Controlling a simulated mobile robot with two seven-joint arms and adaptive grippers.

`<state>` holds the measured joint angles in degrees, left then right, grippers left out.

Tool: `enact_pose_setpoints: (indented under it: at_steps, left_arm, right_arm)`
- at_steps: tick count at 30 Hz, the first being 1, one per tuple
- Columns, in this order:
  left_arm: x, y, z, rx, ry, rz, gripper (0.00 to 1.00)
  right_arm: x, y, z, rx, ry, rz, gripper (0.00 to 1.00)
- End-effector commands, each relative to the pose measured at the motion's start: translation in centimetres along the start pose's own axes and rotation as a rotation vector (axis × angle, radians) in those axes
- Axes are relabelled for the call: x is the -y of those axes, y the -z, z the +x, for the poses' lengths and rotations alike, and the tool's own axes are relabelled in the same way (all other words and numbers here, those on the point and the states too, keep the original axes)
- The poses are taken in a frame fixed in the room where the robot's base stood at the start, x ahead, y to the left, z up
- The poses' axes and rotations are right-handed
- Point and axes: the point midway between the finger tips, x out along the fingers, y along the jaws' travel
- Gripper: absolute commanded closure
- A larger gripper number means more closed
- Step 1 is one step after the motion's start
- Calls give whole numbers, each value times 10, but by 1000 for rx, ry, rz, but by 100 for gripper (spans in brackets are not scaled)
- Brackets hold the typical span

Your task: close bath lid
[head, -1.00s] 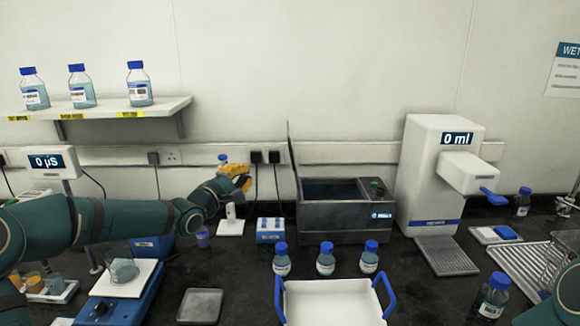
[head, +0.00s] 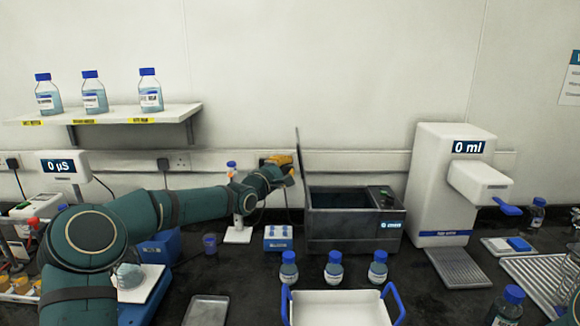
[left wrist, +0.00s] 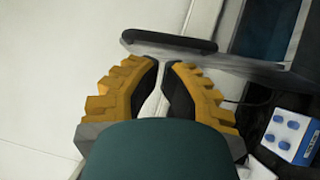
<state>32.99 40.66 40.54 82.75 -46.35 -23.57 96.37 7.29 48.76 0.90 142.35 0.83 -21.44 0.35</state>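The bath (head: 345,234) is a dark grey box with water in it, also in the left wrist view (left wrist: 278,75). Its lid (head: 298,165) stands upright at the bath's left side, seen as a thin dark edge. In the left wrist view the lid (left wrist: 168,42) is a dark bar just beyond the fingertips. My left gripper (head: 284,165) is left of the lid near its upper half. Its fingers (left wrist: 161,68) are drawn together with only a narrow gap and nothing between them. I cannot tell whether it touches the lid. My right gripper is not in view.
A white dispenser (head: 432,185) stands right of the bath. Several blue-capped bottles, one of them in front (head: 334,268), stand before the bath, behind a white tray (head: 340,308). A blue-and-white box (head: 278,238) sits left of the bath. Wall sockets (head: 180,161) are behind my arm.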

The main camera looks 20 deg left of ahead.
Motion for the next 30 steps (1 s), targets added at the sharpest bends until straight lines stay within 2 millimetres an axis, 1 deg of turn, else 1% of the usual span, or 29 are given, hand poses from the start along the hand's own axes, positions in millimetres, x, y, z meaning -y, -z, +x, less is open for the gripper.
enact_pose_setpoints:
  at_steps: [3, 7, 17, 30]
  left_arm:
    - [0, -6, 6, 1, 0, -1, 100]
    - [0, -7, 8, -1, 1, 0, 100]
    - [0, -8, 7, -1, 1, 1, 100]
    - [-2, -21, 6, -1, 41, 58, 100]
  right_arm:
    - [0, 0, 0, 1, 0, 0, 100]
    - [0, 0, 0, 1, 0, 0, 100]
    - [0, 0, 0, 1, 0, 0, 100]
    - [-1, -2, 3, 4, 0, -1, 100]
